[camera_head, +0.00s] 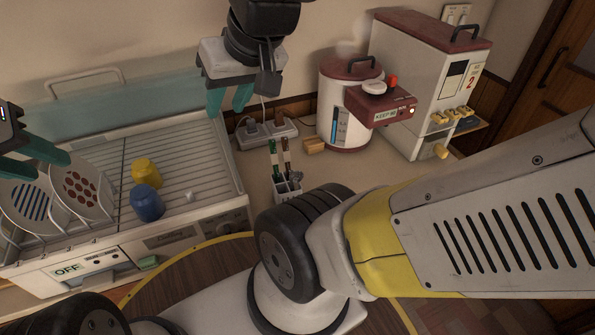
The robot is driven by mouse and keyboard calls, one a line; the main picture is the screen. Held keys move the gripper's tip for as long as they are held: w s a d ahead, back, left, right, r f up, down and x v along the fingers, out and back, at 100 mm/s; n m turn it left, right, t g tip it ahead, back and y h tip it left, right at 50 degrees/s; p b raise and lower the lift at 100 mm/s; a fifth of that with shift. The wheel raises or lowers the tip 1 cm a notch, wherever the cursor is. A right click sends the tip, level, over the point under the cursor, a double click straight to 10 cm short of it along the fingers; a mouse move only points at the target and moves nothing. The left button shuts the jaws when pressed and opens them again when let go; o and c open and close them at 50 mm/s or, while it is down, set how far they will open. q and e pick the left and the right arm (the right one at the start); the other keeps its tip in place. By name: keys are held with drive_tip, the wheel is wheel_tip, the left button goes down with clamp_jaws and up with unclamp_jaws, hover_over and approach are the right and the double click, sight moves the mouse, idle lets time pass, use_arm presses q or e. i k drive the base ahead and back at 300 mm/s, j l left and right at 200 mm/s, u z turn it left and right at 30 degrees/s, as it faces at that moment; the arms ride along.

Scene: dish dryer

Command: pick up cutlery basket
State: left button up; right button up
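The cutlery basket (288,194) is a small pale grey holder on the counter, right of the dish dryer. Cutlery with green and brown handles (280,157) stands upright in it. My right gripper (228,108) hangs above and left of the basket, over the back right corner of the dryer. Its teal fingers are apart with nothing between them. My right arm crosses the foreground, close below the basket in the picture. My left gripper (52,167) is at the left edge near the plates, partly cut off. Its teal fingers look apart.
The dish dryer (195,215) holds upright plates (82,190), a yellow cup (146,170) and a blue cup (147,203). A larger white machine (420,85) stands further right.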

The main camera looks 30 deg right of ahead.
sight(281, 192)
drive_tip(key=z, duration=1.2)
drive_tip(key=k+j+u, duration=0.25)
drive_tip(key=k+j, duration=0.2)
